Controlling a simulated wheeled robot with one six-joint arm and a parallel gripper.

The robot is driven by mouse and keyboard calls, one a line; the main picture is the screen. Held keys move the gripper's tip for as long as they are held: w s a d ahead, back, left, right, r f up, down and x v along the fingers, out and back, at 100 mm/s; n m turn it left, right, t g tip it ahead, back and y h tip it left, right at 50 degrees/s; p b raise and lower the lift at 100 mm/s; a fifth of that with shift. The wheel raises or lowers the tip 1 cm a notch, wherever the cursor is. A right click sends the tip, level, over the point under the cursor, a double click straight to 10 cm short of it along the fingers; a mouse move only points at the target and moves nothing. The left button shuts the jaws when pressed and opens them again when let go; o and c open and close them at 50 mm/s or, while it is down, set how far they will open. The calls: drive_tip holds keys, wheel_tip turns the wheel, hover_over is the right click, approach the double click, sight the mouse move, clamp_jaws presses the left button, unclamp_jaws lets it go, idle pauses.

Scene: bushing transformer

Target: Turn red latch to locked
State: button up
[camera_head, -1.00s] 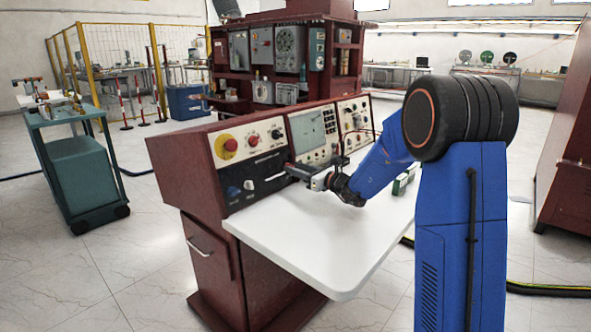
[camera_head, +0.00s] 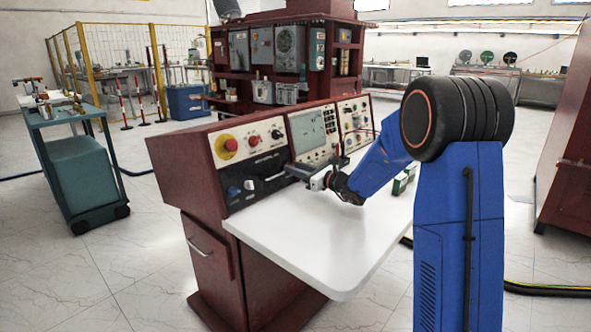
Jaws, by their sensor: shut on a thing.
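The control panel (camera_head: 235,172) is the sloped front of a dark red console. A round red knob (camera_head: 253,141) sits on its upper left part, clear of my gripper. No part that I can surely name as the red latch shows. My gripper (camera_head: 291,171) reaches in from the right, low over the desk, with its tips at the lower right of the panel's left section. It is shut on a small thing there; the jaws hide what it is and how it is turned.
A red button on a yellow disc (camera_head: 229,145) and a blue knob (camera_head: 234,191) are on the same panel. The white desktop (camera_head: 300,235) below my gripper is mostly clear. A small green and white object (camera_head: 403,180) lies on it at the right.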

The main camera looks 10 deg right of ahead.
drive_tip(key=n+g+y, duration=0.1)
drive_tip(key=n, duration=0.3)
drive_tip(key=shift+n, duration=0.4)
drive_tip(key=n+g, duration=0.1)
drive_tip(key=n, duration=0.4)
drive_tip(key=shift+y, duration=0.3)
drive_tip(key=n+g, duration=0.1)
drive_tip(key=n, duration=0.4)
drive_tip(key=shift+g, duration=0.4)
drive_tip(key=shift+n+g, duration=0.4)
drive_tip(key=shift+n, duration=1.6)
drive_tip(key=shift+h, duration=0.4)
drive_tip(key=o, duration=0.8)
